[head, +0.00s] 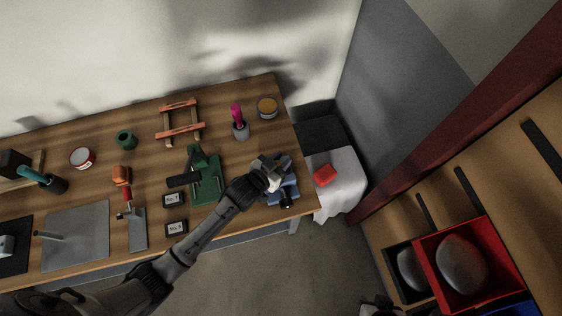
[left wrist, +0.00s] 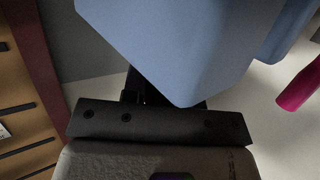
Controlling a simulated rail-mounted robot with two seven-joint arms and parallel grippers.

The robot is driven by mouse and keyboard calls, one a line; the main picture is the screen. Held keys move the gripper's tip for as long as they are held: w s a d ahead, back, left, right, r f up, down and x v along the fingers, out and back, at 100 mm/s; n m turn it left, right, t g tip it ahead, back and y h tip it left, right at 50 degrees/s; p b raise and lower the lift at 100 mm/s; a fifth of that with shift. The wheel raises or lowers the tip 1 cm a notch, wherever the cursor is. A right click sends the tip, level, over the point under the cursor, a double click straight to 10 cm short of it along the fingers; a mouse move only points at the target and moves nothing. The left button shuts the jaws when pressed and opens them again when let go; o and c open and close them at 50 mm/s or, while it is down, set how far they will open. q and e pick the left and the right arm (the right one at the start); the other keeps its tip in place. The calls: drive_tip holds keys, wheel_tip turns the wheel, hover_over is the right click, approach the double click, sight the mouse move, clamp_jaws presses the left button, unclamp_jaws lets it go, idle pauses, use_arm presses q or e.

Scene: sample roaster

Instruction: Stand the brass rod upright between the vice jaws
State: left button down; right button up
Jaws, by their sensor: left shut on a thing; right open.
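The blue vice (head: 290,190) stands at the right end of the workbench, with a dark round part at its front. My left gripper (head: 272,180) is right at the vice and covers part of it. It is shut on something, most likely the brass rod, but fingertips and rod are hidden. In the left wrist view a large blue block of the vice (left wrist: 175,45) fills the middle, close in front of the gripper. I cannot tell the rod's tilt or whether it sits between the jaws. My right gripper (head: 378,309) is open, partly cut off at the bottom edge.
A green press-like tool (head: 207,185) stands left of the vice. A grey cup with a magenta-handled tool (head: 237,115) and an amber-topped jar (head: 267,107) are behind. A red block (head: 325,175) lies on white cloth beyond the bench edge. A red bin (head: 500,262) is at right.

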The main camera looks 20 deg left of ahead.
use_arm(q)
drive_tip(key=shift+f, duration=0.2)
drive_tip(key=shift+f, duration=0.1)
drive_tip(key=c, duration=1.4)
unclamp_jaws()
drive_tip(key=shift+f, duration=0.2)
drive_tip(key=o, duration=0.5)
drive_tip(key=shift+r, duration=0.1)
drive_tip(key=shift+r, duration=0.2)
drive_tip(key=p+v, duration=0.2)
drive_tip(key=v, duration=1)
